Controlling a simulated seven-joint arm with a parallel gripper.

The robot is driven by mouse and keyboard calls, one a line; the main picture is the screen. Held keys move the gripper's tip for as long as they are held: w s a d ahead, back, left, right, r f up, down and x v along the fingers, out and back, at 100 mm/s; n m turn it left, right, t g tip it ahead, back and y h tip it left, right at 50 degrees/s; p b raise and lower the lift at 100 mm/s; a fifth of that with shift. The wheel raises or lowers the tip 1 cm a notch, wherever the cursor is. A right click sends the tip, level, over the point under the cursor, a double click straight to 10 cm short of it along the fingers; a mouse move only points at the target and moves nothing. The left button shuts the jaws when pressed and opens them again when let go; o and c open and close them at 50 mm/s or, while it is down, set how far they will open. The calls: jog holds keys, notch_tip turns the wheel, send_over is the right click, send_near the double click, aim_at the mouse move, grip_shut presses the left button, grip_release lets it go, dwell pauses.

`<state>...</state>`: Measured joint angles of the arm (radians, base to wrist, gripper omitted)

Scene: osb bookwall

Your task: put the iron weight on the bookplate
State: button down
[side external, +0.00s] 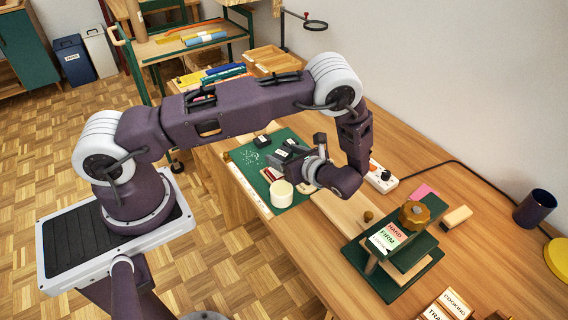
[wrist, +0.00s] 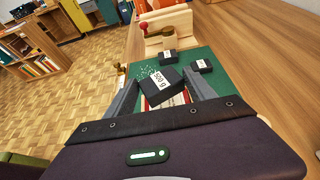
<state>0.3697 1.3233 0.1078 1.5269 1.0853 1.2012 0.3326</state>
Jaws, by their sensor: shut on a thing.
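My gripper (side external: 290,160) is shut on a black iron weight (wrist: 167,84) with a white "500 g" label. The weight is tilted between the two grey fingers in the wrist view. Below it lies a pale sheet with red edging (wrist: 153,101), which looks like the bookplate; the weight and fingers hide most of it. The sheet's red edge also shows in the side view (side external: 268,175). I cannot tell whether the weight touches it. Two smaller black labelled weights (wrist: 168,56) (wrist: 203,66) stand on the green mat beyond.
The green mat (side external: 245,157) lies on the wooden bench. A cream cylinder (side external: 282,194) stands close to my gripper. A wooden fixture with a red knob (wrist: 144,27) stands beyond the mat.

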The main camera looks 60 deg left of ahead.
jog(key=shift+f, duration=1.5)
jog(key=shift+f, duration=0.1)
jog(key=shift+c, duration=1.6)
grip_release()
